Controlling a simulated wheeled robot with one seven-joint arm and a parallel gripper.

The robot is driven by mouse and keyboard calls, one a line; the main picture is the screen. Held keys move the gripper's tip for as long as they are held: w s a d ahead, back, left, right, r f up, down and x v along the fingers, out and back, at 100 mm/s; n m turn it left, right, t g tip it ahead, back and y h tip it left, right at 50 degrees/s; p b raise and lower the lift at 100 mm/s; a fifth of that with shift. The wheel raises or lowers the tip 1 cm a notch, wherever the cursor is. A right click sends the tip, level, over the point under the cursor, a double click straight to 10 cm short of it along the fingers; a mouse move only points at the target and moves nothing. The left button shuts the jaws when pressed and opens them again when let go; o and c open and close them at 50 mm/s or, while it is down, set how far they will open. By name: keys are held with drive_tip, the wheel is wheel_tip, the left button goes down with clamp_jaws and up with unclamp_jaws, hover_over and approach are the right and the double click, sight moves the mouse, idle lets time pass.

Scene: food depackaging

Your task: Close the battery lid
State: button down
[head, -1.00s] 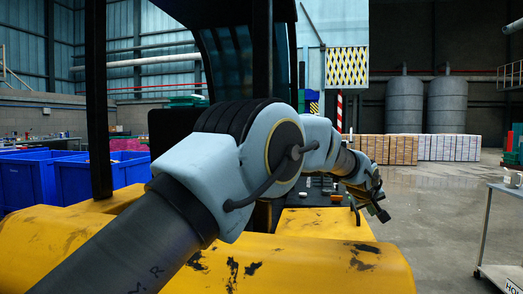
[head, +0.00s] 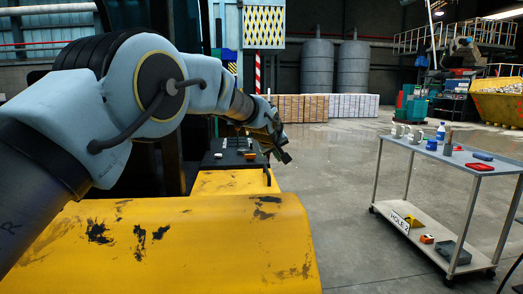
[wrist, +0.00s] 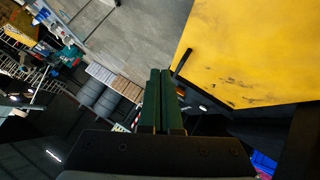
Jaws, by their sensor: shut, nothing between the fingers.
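The large yellow, scuffed cover (head: 170,240) of the vehicle fills the lower left of the head view. A smaller yellow part (head: 225,182) lies beyond it, with a thin black handle (head: 269,178) at its right edge. I cannot tell for sure which yellow part is the battery lid. In the wrist view a yellow panel (wrist: 255,45) fills the upper right, with a black bar handle (wrist: 184,62) at its left edge. My gripper (head: 284,157) is above and right of the smaller part. Its green fingers (wrist: 160,72) are together and empty, apart from the handle.
A dark surface with small items (head: 232,153) lies behind the smaller yellow part. A metal trolley (head: 440,153) with mugs, a bottle and tools stands at the right. Open concrete floor (head: 330,165) lies between. Stacked boxes (head: 325,107) and tanks (head: 354,67) stand far back.

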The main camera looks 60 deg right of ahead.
drive_tip(key=s+a+r+b, duration=0.3)
drive_tip(key=a+r+b, duration=0.1)
drive_tip(key=a+r, duration=0.2)
drive_tip(key=shift+s+r, duration=0.4)
drive_tip(key=shift+r, duration=0.15)
